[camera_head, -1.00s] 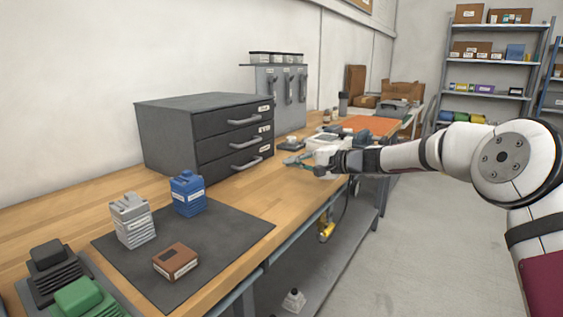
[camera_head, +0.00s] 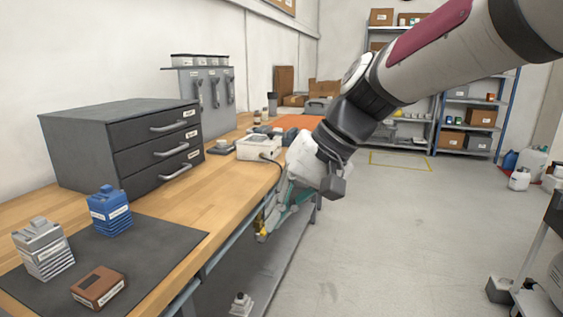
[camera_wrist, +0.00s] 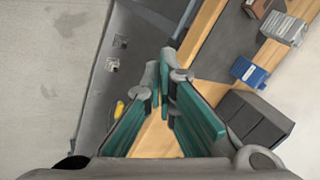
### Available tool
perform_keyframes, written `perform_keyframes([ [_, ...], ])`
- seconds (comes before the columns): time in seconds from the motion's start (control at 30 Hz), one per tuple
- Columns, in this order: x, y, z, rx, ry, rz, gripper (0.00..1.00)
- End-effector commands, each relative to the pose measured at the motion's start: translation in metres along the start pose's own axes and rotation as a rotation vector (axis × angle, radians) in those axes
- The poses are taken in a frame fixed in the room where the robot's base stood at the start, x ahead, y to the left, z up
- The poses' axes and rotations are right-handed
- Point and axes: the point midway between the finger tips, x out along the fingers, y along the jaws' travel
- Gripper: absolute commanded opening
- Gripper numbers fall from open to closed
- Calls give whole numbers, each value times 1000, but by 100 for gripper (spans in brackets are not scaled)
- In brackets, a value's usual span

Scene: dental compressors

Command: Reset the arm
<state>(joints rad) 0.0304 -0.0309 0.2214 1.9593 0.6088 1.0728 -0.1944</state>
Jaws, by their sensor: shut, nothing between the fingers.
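My arm reaches in from the upper right in the head view, bent down at the wrist. My gripper (camera_head: 268,230) hangs beside the front edge of the wooden workbench (camera_head: 185,215), its teal fingers pointing down and to the left. In the wrist view its fingers (camera_wrist: 166,75) come together at the tips with nothing held between them. The bench edge and floor lie beyond them there.
A dark drawer cabinet (camera_head: 122,140) stands on the bench. A blue block (camera_head: 110,212), a grey block (camera_head: 43,250) and a brown box (camera_head: 98,288) sit on a dark mat (camera_head: 165,240). A white device (camera_head: 258,148) is behind my gripper.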

Motion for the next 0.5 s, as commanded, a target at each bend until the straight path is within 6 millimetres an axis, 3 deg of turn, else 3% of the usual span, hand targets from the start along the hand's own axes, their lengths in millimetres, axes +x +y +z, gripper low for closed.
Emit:
perform_keyframes([
  [0.03,-11,9,23,-3,-4,46,0],
  [0.3,-50,73,143,25,-45,289,0],
  [0.5,-65,115,217,65,-67,420,0],
])
